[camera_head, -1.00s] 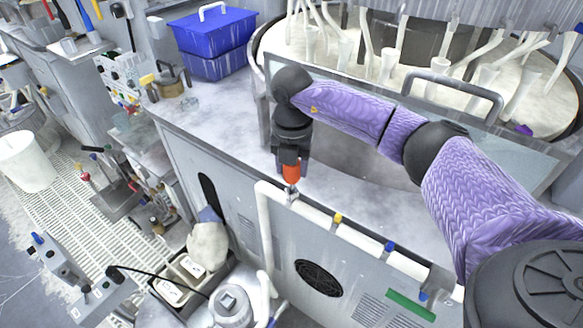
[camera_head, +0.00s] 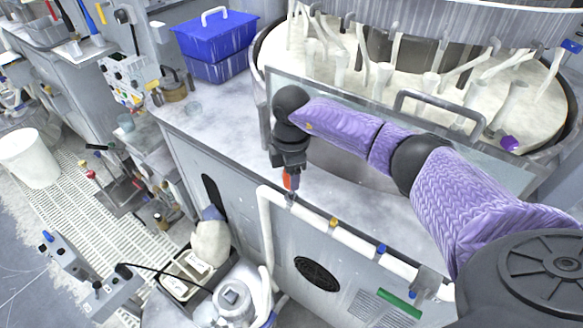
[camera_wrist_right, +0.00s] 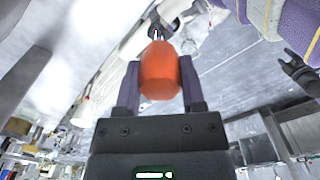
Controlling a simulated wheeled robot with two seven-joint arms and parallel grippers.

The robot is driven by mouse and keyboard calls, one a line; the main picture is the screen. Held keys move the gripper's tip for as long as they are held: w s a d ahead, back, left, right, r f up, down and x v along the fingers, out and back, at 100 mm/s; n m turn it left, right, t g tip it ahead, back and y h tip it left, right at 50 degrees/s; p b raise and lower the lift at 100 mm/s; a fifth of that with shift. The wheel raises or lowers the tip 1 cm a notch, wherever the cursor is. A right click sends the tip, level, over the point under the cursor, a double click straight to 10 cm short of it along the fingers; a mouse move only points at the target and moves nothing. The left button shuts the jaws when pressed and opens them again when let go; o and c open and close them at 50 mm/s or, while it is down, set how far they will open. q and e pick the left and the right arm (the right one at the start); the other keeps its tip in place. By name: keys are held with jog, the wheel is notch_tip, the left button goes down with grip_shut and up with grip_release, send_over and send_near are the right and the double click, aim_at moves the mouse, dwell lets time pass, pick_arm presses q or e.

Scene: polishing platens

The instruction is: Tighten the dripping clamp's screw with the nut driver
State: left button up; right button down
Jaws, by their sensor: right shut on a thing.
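My right gripper (camera_head: 289,172) is shut on the orange handle of the nut driver (camera_head: 288,182), which points down at the left end of the white pipe along the cabinet's front edge. In the right wrist view the orange handle (camera_wrist_right: 160,72) sits between the two fingers of the right gripper (camera_wrist_right: 158,88). The driver's tip is at or close to a metal clamp (camera_head: 291,197) on the pipe; I cannot tell whether it sits on the screw. The pipe (camera_head: 312,212) also carries a yellow and a blue clamp piece further right. No drip is clear. My left gripper is not in view.
A round polishing platen (camera_head: 400,98) with several white hoses stands behind a clear guard with a dark handle (camera_head: 440,100). A blue lidded box (camera_head: 215,45) is at the back left. The counter top (camera_head: 215,115) left of my arm is mostly clear.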

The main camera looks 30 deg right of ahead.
jog(key=shift+c, duration=0.5)
grip_release()
